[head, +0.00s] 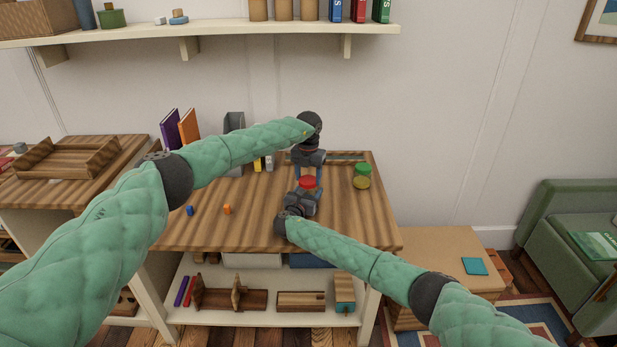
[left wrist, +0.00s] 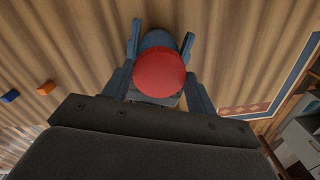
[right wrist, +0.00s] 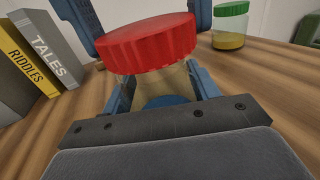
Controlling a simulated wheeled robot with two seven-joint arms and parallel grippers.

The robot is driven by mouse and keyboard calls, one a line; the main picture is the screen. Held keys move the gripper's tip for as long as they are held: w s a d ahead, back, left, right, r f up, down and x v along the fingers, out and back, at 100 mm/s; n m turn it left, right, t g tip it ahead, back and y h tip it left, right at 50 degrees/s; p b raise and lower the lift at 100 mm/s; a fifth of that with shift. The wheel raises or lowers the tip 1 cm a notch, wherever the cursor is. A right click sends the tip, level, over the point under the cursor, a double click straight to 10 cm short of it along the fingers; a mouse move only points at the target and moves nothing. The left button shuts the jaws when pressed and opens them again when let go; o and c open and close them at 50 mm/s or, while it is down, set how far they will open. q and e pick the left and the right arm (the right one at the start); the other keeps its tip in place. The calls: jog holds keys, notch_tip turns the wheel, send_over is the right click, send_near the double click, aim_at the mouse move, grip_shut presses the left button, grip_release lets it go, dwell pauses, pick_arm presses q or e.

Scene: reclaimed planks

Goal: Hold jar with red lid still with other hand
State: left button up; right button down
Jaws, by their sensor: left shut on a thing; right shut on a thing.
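The jar with red lid (head: 308,182) stands upright on the plank-topped table. In the right wrist view its clear body (right wrist: 165,82) shows below the lid. My left gripper (head: 308,176) comes down from above, with its blue fingers shut on either side of the red lid (left wrist: 160,73). My right gripper (head: 303,196) comes in low from the front and is shut around the jar's body below the lid. The grippers hide part of the jar, and its contents are hard to make out.
A green-lidded jar (head: 362,178) stands to the right on the table. Books (right wrist: 50,50) and a grey holder (head: 234,122) stand at the back left. Small blue (head: 189,210) and orange (head: 227,209) blocks lie left. The table's front-left area is mostly clear.

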aim_at(308, 179)
pick_arm(q)
jog(key=shift+r, duration=0.1)
jog(key=shift+r, duration=1.9)
pick_arm(e)
jog(key=shift+c, duration=1.6)
grip_release()
jog(key=shift+s, duration=0.1)
